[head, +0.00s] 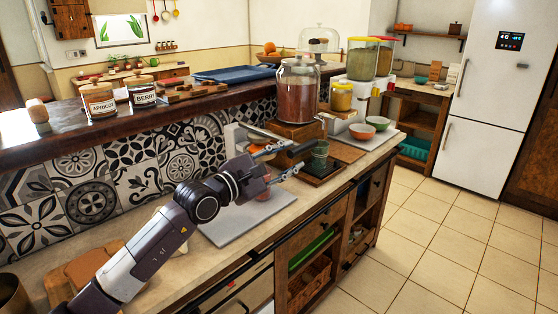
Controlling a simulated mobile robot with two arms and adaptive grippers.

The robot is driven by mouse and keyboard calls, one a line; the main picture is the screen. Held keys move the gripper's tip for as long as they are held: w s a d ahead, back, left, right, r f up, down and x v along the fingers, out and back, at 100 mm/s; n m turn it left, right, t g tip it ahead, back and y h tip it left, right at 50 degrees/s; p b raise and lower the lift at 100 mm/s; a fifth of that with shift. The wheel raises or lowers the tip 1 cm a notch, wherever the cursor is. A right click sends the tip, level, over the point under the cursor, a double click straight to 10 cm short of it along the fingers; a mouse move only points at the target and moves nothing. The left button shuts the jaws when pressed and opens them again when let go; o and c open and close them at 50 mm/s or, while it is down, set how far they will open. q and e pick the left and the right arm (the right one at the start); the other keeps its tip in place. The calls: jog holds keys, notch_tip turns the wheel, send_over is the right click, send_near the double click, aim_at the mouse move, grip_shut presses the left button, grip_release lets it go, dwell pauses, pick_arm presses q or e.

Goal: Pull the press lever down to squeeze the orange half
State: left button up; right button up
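My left gripper (290,158) reaches over the counter from the left, its two fingers apart. Behind it stands a pale grey upright (233,138), which seems to be the press, largely hidden by my arm. A grey bar (262,133), perhaps its lever, slopes right from its top toward a dark end near the upper finger. I cannot tell if the fingers touch it. A small reddish thing below the gripper is mostly covered, and I cannot make out an orange half. My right gripper is not in view.
A pale board (232,226) lies under the gripper. To the right are a dark tray (322,173) with a green glass, a large jar (298,92) on a wooden stand, and two bowls (362,131). A raised wooden ledge and tiled wall run behind. The floor at right is clear.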

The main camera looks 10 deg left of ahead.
pick_arm(q)
jog(key=v, duration=0.3)
jog(key=shift+s+a+r, duration=0.1)
jog(key=shift+s+r, duration=0.15)
jog(key=shift+f, duration=0.1)
dwell(0.5)
